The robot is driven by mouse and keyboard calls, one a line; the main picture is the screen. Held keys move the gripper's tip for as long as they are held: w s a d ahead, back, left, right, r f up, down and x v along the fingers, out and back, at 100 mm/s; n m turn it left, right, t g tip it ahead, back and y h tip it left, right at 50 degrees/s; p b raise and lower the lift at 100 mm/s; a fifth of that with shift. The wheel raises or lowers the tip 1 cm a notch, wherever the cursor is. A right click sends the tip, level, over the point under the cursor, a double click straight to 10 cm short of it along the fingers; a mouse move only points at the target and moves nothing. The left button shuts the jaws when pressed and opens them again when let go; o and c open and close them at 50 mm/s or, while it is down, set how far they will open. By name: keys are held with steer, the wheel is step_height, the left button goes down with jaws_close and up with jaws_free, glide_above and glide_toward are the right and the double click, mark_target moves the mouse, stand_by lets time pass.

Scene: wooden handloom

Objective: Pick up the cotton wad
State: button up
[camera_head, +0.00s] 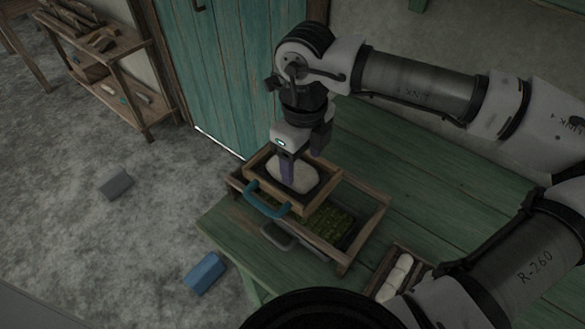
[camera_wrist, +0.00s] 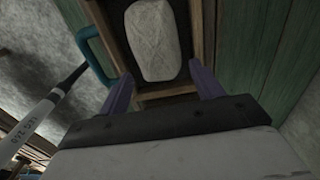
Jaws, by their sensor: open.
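The cotton wad (camera_head: 304,178), a whitish rounded lump, lies in a small dark-lined wooden tray (camera_head: 325,187) with a teal handle. In the wrist view the wad (camera_wrist: 155,38) is a pale, creased oblong just beyond the fingertips. My gripper (camera_head: 289,172) points down at the tray, with a purple finger in front of the wad's left part. In the wrist view my gripper (camera_wrist: 159,72) is open, its two purple fingers apart, with nothing held between them. I cannot tell whether a finger touches the wad.
The tray sits on a wooden frame (camera_head: 366,228) holding a dark green patterned bed, on a green plank table (camera_head: 430,200). White rolls (camera_head: 395,276) lie in a rack at the front right. A blue block (camera_head: 205,272) and grey block (camera_head: 116,184) lie on the floor.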

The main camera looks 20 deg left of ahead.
mark_target(299, 172)
steer(key=shift+a+f+p, duration=0.15)
steer(key=shift+f, duration=0.8)
steer(key=shift+a+f+p, duration=0.1)
steer(key=shift+f+p, duration=0.05)
steer(key=shift+f, duration=0.8)
steer(key=c, duration=0.8)
